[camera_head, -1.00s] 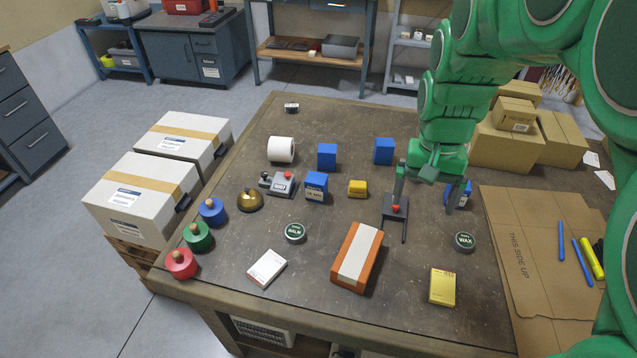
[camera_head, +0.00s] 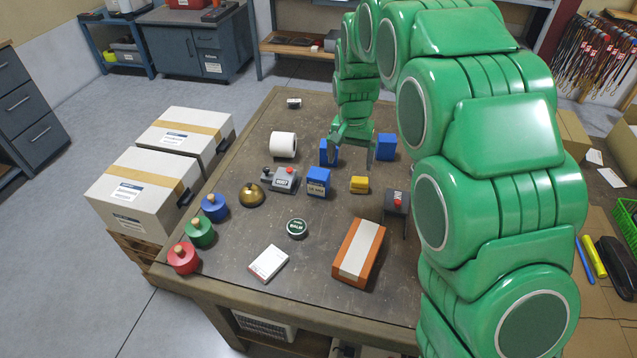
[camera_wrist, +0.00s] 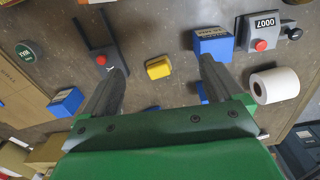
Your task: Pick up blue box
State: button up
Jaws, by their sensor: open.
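My gripper (camera_head: 352,152) is open above the back of the table, near two plain blue boxes. One blue box (camera_head: 323,150) is partly behind a finger; the other blue box (camera_head: 386,147) stands just to the right. A third, labelled blue box (camera_head: 318,182) stands in front of them. In the wrist view the open gripper (camera_wrist: 161,70) has nothing between its fingers. The labelled box (camera_wrist: 213,46) shows by the right fingertip. Two other blue boxes are mostly hidden by the gripper. A further blue box (camera_wrist: 66,101) lies at the left there; my arm hides it in the head view.
A yellow block (camera_head: 359,184), grey device (camera_head: 283,180), white roll (camera_head: 283,145) and brass bell (camera_head: 252,195) stand close by. An orange box (camera_head: 358,253) lies in front. My arm covers the table's right side.

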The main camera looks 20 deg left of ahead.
aim_at(317, 172)
jog(key=w+a+f, duration=0.1)
jog(key=a+f, duration=0.1)
jog(key=a, duration=0.1)
jog(key=w+a+f, duration=0.2)
jog(key=a+f, duration=0.1)
jog(key=w+a+f, duration=0.1)
jog(key=a+f, duration=0.2)
jog(key=a, duration=0.1)
jog(key=shift+w+f, duration=0.15)
jog(key=shift+w, duration=0.05)
jog(key=shift+f, duration=1.25)
jog(key=shift+s+d+f, duration=0.15)
jog(key=shift+f, duration=1.15)
jog(key=shift+s+d+f, duration=0.15)
jog(key=shift+f, duration=1.1)
jog(key=shift+c, duration=0.4)
jog(key=c, duration=1.1)
jog(key=shift+o, duration=0.2)
jog(key=shift+r, duration=0.15)
